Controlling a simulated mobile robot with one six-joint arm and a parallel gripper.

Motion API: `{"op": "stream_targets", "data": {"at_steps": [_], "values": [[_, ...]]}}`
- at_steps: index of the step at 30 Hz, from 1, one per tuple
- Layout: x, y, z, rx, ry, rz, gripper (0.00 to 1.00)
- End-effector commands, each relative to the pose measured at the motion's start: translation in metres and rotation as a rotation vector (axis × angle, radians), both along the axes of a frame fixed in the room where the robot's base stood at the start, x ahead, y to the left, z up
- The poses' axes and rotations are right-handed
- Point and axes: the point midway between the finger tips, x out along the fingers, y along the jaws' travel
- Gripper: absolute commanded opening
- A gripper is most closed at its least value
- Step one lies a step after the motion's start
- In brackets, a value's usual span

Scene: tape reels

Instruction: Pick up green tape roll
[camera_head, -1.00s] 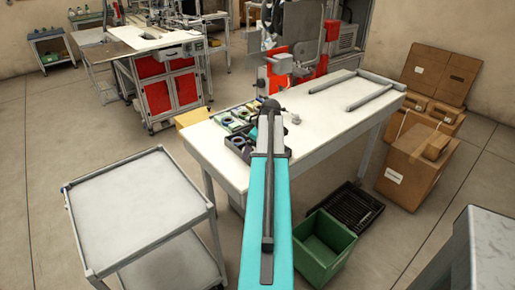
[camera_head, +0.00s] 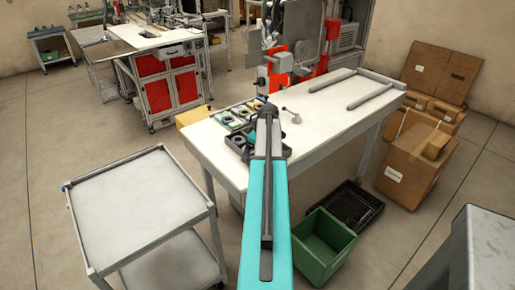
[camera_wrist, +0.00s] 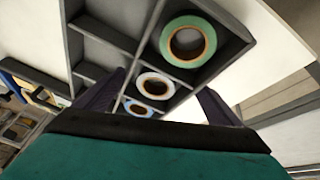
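The green tape roll (camera_wrist: 188,42) lies flat in a compartment of a dark grey divided tray (camera_wrist: 130,40), at the top of the wrist view. A white-rimmed roll (camera_wrist: 155,86) and a blue-rimmed roll (camera_wrist: 138,107) lie in the same row of the tray. My gripper (camera_wrist: 165,95) is open, its two dark fingers spread either side of the smaller rolls in the picture, with nothing seen between them. The green roll appears beyond the fingertips. In the head view my arm partly hides the tray (camera_head: 236,143) on the white table.
The white table (camera_head: 330,105) carries grey rails (camera_head: 366,91) at right and a small metal knob-like part (camera_head: 292,115). An empty grey cart (camera_head: 135,205) is at left, a green crate (camera_head: 322,240) on the floor, and cardboard boxes (camera_head: 410,165) at right.

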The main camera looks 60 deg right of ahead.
Motion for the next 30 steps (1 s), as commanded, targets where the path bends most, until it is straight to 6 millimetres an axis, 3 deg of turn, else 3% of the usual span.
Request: {"op": "stream_targets", "data": {"at_steps": [1, 6, 11, 14, 22, 24, 30], "values": [[0.0, 0.0, 0.0, 0.0, 0.0, 0.0, 0.74], [0.0, 0.0, 0.0, 0.0, 0.0, 0.001, 0.47], [0.0, 0.0, 0.0, -0.001, 0.0, 0.001, 0.45], [0.0, -0.001, 0.002, -0.003, -0.002, 0.0, 0.32], [0.0, -0.001, 0.002, -0.002, -0.001, 0.0, 0.32], [0.0, -0.001, 0.004, -0.002, -0.001, 0.0, 0.22], [0.0, -0.001, 0.014, -0.004, -0.002, 0.0, 0.21]]}}
